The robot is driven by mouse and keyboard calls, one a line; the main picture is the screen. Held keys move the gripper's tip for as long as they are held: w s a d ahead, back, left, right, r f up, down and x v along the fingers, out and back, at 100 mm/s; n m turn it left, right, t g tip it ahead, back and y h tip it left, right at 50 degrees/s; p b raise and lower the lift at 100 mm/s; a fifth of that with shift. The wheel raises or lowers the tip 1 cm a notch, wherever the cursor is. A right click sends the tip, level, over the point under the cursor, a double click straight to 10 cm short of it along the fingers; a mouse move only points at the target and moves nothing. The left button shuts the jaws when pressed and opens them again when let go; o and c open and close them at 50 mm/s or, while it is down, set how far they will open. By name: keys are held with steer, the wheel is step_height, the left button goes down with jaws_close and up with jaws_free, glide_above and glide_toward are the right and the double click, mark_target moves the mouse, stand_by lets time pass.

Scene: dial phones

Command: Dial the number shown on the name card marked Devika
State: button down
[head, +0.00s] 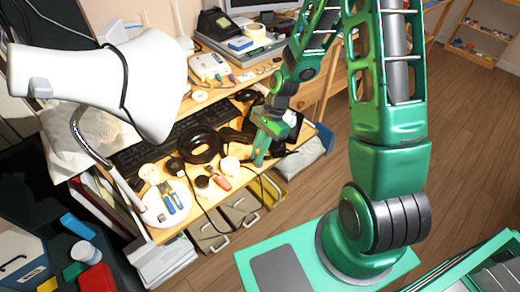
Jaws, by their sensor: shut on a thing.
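My gripper (262,158) is at the desk's front right, pointing down. Its fingers look closed, and what is between them is too small to make out. A black object (235,136) lies just left of the gripper, partly hidden. A pale device (210,67) that may be a phone stands on the raised shelf at the back, beyond the gripper. A dark device (215,23) stands behind it; I cannot tell if it is a phone. No name card or number is readable, and Devika's card cannot be picked out.
A large white lamp (150,85) leans over the desk's left side. A black coiled item (199,145), a keyboard (150,150), a red-handled tool (221,183) and blue-handled tools (175,197) crowd the desk (160,236). A cable hangs over its front edge.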

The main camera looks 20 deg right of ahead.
steer(key=shift+f, duration=0.25)
steer(key=c, duration=1.7)
jaws_free()
steer(key=shift+r, duration=0.1)
steer(key=v, duration=1)
steer(key=shift+w+d+r, duration=0.1)
steer(key=shift+d+r, duration=0.05)
steer(key=shift+r, duration=0.15)
